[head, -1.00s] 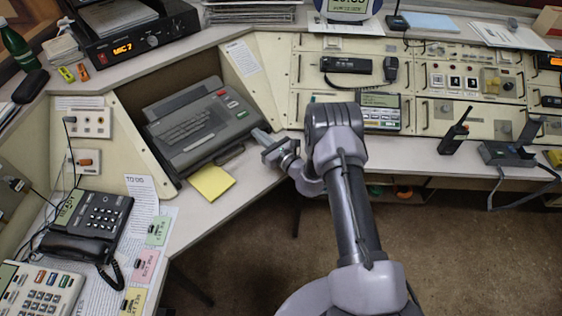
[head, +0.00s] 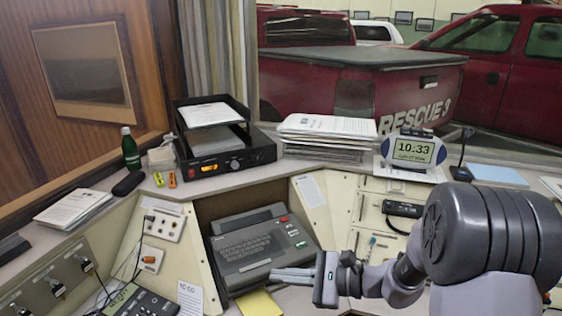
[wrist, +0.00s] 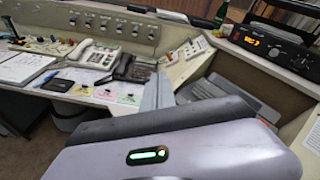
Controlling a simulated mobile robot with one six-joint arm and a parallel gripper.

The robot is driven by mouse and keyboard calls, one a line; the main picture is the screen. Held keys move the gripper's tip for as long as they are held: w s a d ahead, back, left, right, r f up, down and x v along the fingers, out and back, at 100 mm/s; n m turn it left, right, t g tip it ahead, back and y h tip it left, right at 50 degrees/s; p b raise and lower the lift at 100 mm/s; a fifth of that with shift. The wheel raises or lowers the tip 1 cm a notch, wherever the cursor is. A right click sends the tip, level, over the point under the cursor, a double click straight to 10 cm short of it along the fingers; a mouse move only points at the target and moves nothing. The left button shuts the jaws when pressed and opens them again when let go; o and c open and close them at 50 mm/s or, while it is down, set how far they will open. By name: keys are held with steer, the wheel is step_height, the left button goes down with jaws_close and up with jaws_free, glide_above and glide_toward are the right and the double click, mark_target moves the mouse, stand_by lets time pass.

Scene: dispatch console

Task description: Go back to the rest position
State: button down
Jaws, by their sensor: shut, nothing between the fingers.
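My gripper (head: 293,275) shows at the lower middle of the head view. Its fingers are together with nothing between them and point left, in front of the grey keyboard terminal (head: 258,247). In the head view the fingertips overlap the terminal's lower right edge; I cannot tell how far apart they are in depth. My arm reaches in from the right, folded, with its large grey joint near the camera. In the wrist view the fingers (wrist: 158,93) stick up past the gripper body, with the terminal (wrist: 215,90) behind them.
A yellow note (head: 258,304) lies on the desk edge below the fingers. A black radio unit (head: 228,153) with a paper tray, a green bottle (head: 130,150), stacked papers (head: 325,137) and a clock (head: 412,151) stand on the upper ledge. A desk phone (head: 140,301) is at lower left.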

steer(key=s+r+n+g+h, duration=0.1)
steer(key=s+r+n+h, duration=0.15)
steer(key=s, duration=0.35)
steer(key=s+d+r+n+g+h, duration=0.1)
steer(key=s+r+n+h, duration=0.1)
steer(key=s+n+h, duration=0.3)
steer(key=s+r+n+g, duration=0.1)
steer(key=s+r+n, duration=0.1)
steer(key=s, duration=0.5)
steer(key=s+d+r+n+t+h, duration=0.2)
steer(key=s+d+n+t+h, duration=0.1)
steer(key=d, duration=0.4)
steer(key=shift+s+d+r+t+h, duration=0.3)
steer(key=shift+s+d+t+h, duration=0.15)
steer(key=shift+s+h, duration=0.55)
steer(key=shift+w, duration=0.1)
